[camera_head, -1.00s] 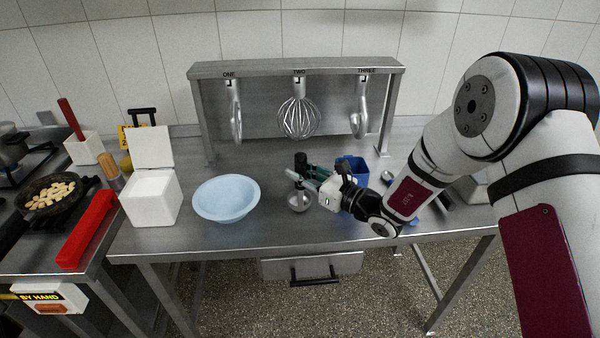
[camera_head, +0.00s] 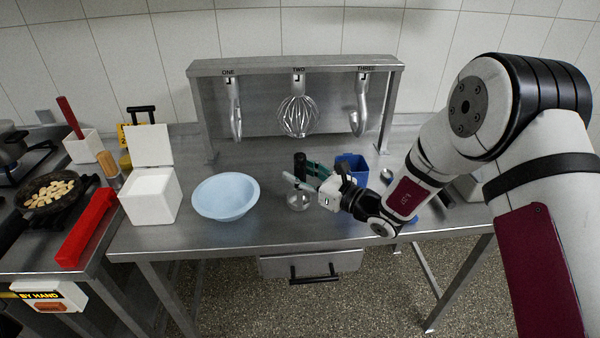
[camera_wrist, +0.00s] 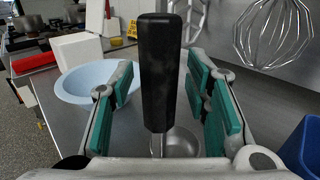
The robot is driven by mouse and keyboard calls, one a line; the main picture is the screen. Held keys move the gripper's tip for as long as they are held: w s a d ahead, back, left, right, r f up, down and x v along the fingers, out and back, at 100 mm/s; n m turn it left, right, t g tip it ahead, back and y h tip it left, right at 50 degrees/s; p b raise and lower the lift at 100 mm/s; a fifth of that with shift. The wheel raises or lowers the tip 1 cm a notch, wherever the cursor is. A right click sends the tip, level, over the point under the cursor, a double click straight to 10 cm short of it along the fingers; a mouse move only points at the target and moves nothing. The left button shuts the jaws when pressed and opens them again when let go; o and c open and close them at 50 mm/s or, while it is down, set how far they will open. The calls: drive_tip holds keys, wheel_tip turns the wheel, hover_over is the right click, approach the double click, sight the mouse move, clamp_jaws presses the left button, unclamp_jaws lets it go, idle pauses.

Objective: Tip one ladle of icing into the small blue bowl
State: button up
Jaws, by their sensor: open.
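A ladle with an upright black handle (camera_wrist: 160,75) and a round metal cup (camera_wrist: 181,142) stands on the steel table; its cup (camera_head: 299,200) also shows in the head view. My gripper (camera_wrist: 160,68) is open, with one green-padded finger on each side of the handle. Gaps show between the pads and the handle in the wrist view. A light blue bowl (camera_head: 226,196) sits on the table left of the ladle and looks empty. A white box (camera_head: 152,196) with its lid raised stands left of the bowl; its inside is white, and I cannot tell whether that is icing.
A dark blue container (camera_head: 352,167) stands right behind my gripper. A red block (camera_head: 86,229) and a pan (camera_head: 50,191) are at the left. The table front is clear.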

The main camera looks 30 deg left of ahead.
drive_tip(key=b+v, duration=0.1)
drive_tip(key=v, duration=1.2)
drive_tip(key=shift+w+d+f, duration=0.2)
drive_tip(key=shift+w+d, duration=0.05)
drive_tip(key=shift+d, duration=0.25)
drive_tip(key=s+d+r+n+g+h, duration=0.35)
drive_tip(key=s+r+n, duration=0.25)
drive_tip(key=s, duration=0.2)
drive_tip(key=s+d+r+n+g+h, duration=0.2)
drive_tip(key=s+d+r+n+g, duration=0.15)
drive_tip(key=s+r+n, duration=0.3)
drive_tip(key=s+d+r+n+t+h, duration=0.1)
drive_tip(key=s+d+n+t+h, duration=0.1)
drive_tip(key=d, duration=0.6)
drive_tip(key=s+d+r+n+t+h, duration=0.1)
drive_tip(key=s+d+n+t+h, duration=0.1)
drive_tip(key=s+d+h, duration=0.3)
drive_tip(key=s+d+r+n+t+h, duration=0.1)
drive_tip(key=s+d+n+t+h, duration=0.2)
drive_tip(key=d, duration=1)
drive_tip(key=shift+s+r+n+h, duration=0.35)
drive_tip(key=shift+s+n+h, duration=0.25)
drive_tip(key=shift+h, duration=0.45)
drive_tip(key=shift+o, duration=0.6)
